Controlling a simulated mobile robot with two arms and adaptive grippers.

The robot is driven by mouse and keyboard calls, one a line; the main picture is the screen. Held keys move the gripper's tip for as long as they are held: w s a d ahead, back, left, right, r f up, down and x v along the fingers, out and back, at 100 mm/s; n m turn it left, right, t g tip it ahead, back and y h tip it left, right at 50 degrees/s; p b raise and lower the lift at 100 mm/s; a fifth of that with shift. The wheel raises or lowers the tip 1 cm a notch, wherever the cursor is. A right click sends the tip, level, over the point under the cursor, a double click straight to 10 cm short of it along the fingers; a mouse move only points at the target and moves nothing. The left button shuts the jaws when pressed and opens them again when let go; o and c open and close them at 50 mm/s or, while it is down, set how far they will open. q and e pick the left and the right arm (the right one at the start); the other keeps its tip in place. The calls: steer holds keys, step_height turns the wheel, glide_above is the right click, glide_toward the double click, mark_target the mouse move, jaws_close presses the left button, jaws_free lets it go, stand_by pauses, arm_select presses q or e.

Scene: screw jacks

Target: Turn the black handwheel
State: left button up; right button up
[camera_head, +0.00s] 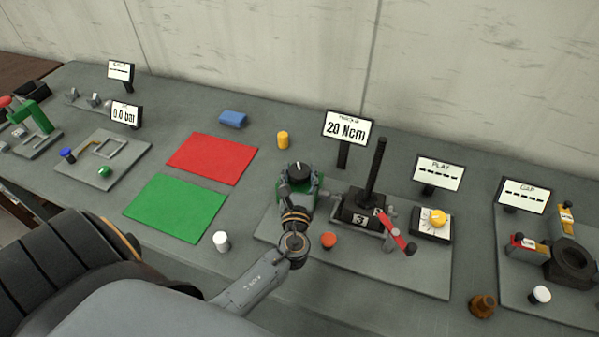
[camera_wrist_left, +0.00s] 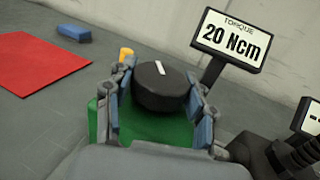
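The black handwheel (camera_head: 299,171) is a round knob with a white mark on top, set on a green jack body (camera_head: 307,192). It also shows in the left wrist view (camera_wrist_left: 160,88). My left gripper (camera_head: 298,186) is at the handwheel from the front. In the left wrist view its two fingers (camera_wrist_left: 162,90) stand on either side of the handwheel, very close to its rim; whether both touch it I cannot tell. The torque display (camera_head: 346,129) behind reads 20 Ncm. My right gripper is not in view.
Close to the right stand a black post (camera_head: 374,172) and a red-handled lever (camera_head: 398,234). An orange knob (camera_head: 328,240), a white cap (camera_head: 221,241) and a yellow cylinder (camera_head: 283,140) are nearby. Red (camera_head: 212,157) and green (camera_head: 176,207) mats lie clear at the left.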

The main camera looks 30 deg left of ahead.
arm_select(q)
steer(key=o, duration=0.4)
steer(key=v, duration=1.2)
